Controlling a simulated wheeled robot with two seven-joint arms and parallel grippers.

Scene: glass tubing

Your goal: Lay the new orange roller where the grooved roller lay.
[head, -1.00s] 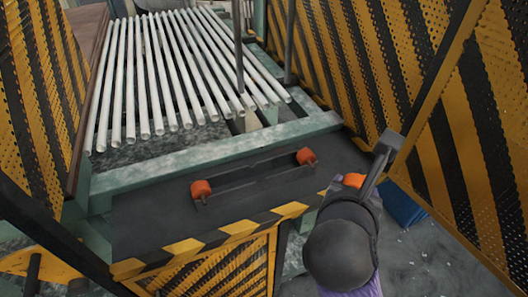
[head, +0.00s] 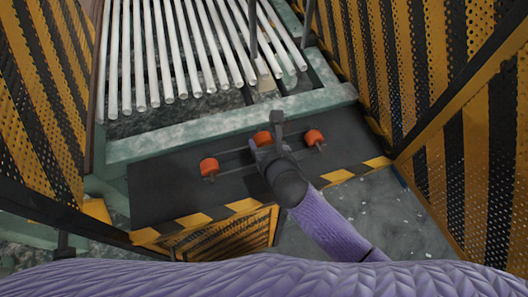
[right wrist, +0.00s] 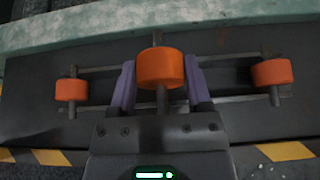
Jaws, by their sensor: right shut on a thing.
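My right gripper (head: 270,148) is shut on an orange roller (right wrist: 160,68), which it holds upright on its dark axle between the fingers in the right wrist view. In the head view this held roller (head: 261,138) shows beside the gripper, over the middle of the rail frame (right wrist: 215,60). Two other orange rollers sit at the frame's ends, a left one (head: 209,167) and a right one (head: 313,138). The held roller is between them; I cannot tell whether it touches the rails. No grooved roller shows. My left gripper is not in view.
The rail frame lies on a dark bench top (head: 160,195) with a yellow-black striped front edge (head: 230,208). A greenish beam (head: 220,120) runs behind it, then a row of white glass tubes (head: 180,50). Yellow-black perforated panels (head: 450,170) stand on both sides.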

